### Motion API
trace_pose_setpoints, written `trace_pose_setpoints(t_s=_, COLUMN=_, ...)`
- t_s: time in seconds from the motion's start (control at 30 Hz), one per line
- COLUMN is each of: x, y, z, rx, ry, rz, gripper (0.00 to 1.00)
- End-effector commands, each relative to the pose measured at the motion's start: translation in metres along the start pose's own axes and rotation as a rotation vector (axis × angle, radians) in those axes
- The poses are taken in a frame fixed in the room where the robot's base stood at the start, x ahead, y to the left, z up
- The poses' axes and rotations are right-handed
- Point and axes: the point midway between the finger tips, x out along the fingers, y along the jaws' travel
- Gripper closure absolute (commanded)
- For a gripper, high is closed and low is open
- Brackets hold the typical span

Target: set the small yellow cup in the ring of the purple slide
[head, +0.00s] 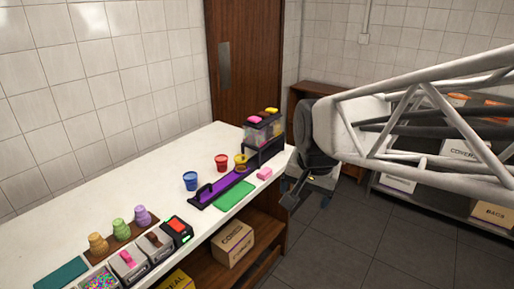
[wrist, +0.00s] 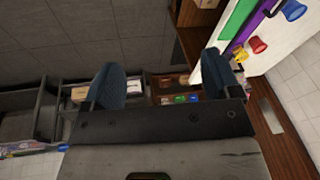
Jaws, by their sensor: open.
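The small yellow cup (head: 239,158) stands on the white counter at the far end of the purple slide (head: 218,191). It looks close to or over the slide's ring; I cannot tell whether it sits in it. The yellow cup (wrist: 241,54) and part of the purple slide (wrist: 257,22) also show at the upper right of the wrist view. My gripper (head: 288,193) hangs beyond the counter's front right edge, well apart from the cup. In the wrist view my gripper (wrist: 163,85) has its two blue-grey fingers wide apart, with nothing between them.
A red cup (head: 222,162) and a blue cup (head: 190,181) stand behind the slide. A clear dispenser (head: 262,132) stands at the counter's right end. Topping bins and jars fill the left.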

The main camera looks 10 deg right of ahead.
Motion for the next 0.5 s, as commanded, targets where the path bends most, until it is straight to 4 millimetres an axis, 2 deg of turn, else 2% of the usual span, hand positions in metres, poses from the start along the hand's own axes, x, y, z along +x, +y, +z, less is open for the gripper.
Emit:
trace_pose_setpoints(t_s=0.1, x=-0.004, y=0.022, z=0.030, rx=-0.149, ry=-0.001, rz=0.012, gripper=0.17)
trace_pose_setpoints(t_s=0.3, x=-0.005, y=0.053, z=0.070, rx=-0.374, ry=-0.007, rz=0.032, gripper=0.17)
trace_pose_setpoints(t_s=0.5, x=-0.003, y=0.068, z=0.091, rx=-0.497, ry=-0.012, rz=0.042, gripper=0.17)
